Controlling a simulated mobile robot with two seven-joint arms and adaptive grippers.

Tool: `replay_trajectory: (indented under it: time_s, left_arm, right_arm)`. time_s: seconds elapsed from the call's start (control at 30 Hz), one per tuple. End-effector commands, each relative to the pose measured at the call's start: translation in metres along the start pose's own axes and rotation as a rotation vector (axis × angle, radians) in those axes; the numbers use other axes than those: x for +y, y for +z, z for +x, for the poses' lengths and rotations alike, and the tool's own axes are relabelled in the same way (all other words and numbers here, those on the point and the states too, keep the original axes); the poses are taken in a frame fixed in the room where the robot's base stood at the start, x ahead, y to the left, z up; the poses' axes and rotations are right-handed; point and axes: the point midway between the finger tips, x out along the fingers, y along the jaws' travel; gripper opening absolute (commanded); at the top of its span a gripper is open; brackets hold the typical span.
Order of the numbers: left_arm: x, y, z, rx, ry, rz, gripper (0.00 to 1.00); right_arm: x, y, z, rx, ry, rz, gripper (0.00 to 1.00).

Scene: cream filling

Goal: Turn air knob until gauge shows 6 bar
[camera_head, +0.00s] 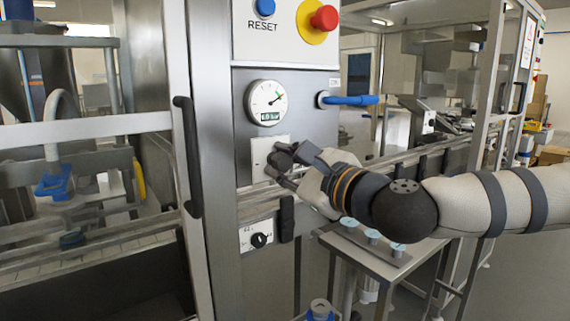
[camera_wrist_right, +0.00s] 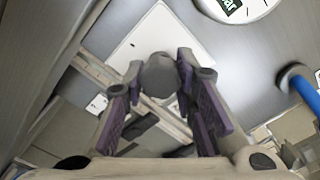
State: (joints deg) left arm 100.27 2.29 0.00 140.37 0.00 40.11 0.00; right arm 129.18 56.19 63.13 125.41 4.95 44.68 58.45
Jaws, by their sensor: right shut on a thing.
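The round white gauge (camera_head: 266,102) is on the grey metal panel, with its needle pointing to the upper right. The dark round air knob (camera_wrist_right: 160,72) sits on a white plate (camera_head: 259,148) below the gauge. My right gripper (camera_head: 284,161) is at that plate. Its fingers are shut on the knob, one on each side, and they hide most of it in the head view. My left gripper is not in view.
A blue-handled valve (camera_head: 350,100) sticks out right of the gauge. A red emergency button (camera_head: 324,18) and a blue reset button (camera_head: 264,8) are above. A black selector knob (camera_head: 259,240) is below. A black door handle (camera_head: 187,155) stands at the left.

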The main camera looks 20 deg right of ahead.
Motion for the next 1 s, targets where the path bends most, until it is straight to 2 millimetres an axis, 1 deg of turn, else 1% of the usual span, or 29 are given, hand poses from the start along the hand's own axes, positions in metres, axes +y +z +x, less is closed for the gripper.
replay_trajectory:
  time_s: [0.1,0.13,0.17,0.2,0.23,0.47,0.53,0.57,0.8,0.9,1.0]
  left_arm:
    - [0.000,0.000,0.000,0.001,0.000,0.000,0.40]
    - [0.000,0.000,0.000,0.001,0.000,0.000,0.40]
    - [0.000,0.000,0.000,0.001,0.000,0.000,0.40]
    - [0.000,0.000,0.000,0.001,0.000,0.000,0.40]
    - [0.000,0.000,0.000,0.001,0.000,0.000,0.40]
    - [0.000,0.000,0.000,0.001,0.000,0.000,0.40]
    - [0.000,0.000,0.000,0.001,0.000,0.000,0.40]
    - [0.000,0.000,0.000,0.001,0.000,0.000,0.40]
    - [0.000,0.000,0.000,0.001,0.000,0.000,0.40]
    - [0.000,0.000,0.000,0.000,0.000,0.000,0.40]
    - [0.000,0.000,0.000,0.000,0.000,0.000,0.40]
  right_arm:
    - [-0.002,0.002,0.000,-0.004,-0.005,-0.002,0.00]
    - [-0.002,0.002,0.000,-0.004,-0.005,-0.003,0.28]
    - [-0.002,0.002,0.000,-0.004,-0.005,-0.003,0.35]
    - [-0.002,0.002,0.000,-0.004,-0.005,-0.003,0.44]
    - [-0.002,0.002,0.000,-0.004,-0.005,-0.003,0.47]
    - [-0.001,0.001,0.000,-0.002,-0.002,-0.002,0.47]
    - [-0.001,0.001,-0.003,-0.002,-0.003,-0.002,0.47]
    - [-0.002,0.001,-0.006,-0.002,-0.004,-0.001,0.47]
    - [-0.002,0.001,-0.056,-0.003,-0.006,-0.001,0.47]
    - [-0.002,0.001,-0.070,-0.002,-0.004,-0.001,0.47]
    - [-0.001,0.002,-0.075,-0.003,-0.004,-0.002,0.47]
